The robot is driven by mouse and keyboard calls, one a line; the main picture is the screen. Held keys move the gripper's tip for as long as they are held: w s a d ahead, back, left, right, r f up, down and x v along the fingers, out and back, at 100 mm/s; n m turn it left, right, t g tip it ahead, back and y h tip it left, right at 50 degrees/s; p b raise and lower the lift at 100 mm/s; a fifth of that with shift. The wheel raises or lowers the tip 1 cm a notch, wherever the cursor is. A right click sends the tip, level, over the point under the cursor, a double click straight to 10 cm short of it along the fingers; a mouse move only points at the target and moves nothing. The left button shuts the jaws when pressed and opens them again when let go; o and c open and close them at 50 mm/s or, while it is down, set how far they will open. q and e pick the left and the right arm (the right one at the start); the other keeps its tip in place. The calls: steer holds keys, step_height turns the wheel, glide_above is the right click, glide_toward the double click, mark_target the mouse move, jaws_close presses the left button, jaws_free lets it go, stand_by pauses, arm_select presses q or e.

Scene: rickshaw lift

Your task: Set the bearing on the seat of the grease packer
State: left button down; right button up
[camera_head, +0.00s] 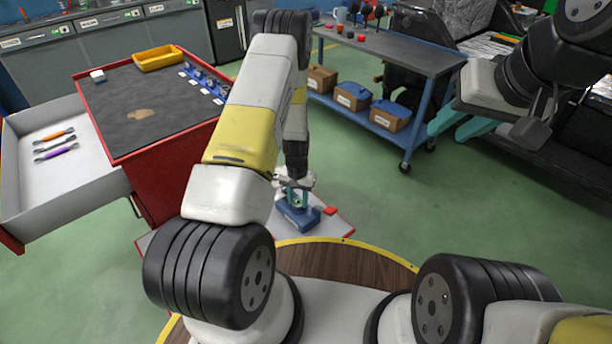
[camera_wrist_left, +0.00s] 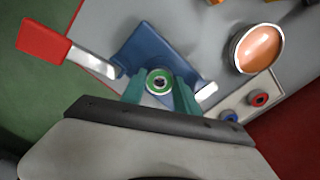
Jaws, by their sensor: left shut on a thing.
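The blue grease packer (camera_head: 304,219) stands on a grey surface with a red edge, below my left arm. In the left wrist view its blue body (camera_wrist_left: 155,45) lies behind the fingertips. I cannot tell whether the bearing touches the seat, which is hidden. My right gripper (camera_head: 450,130) is raised at the right, its teal fingers apart and empty.
A red-handled tool (camera_wrist_left: 45,42) and a cup of orange-brown grease (camera_wrist_left: 258,50) flank the packer. A red cabinet (camera_head: 160,180) with an open drawer (camera_head: 85,178) stands left. A workbench (camera_head: 400,52) with boxes beneath stands behind. Green floor is clear at the right.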

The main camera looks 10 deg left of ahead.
arm_select(q)
steer(key=shift+f, duration=0.6)
stand_by(1.1)
steer(key=shift+c, duration=1.8)
jaws_free()
steer(key=shift+d, duration=0.1)
steer(key=shift+r, duration=4.05)
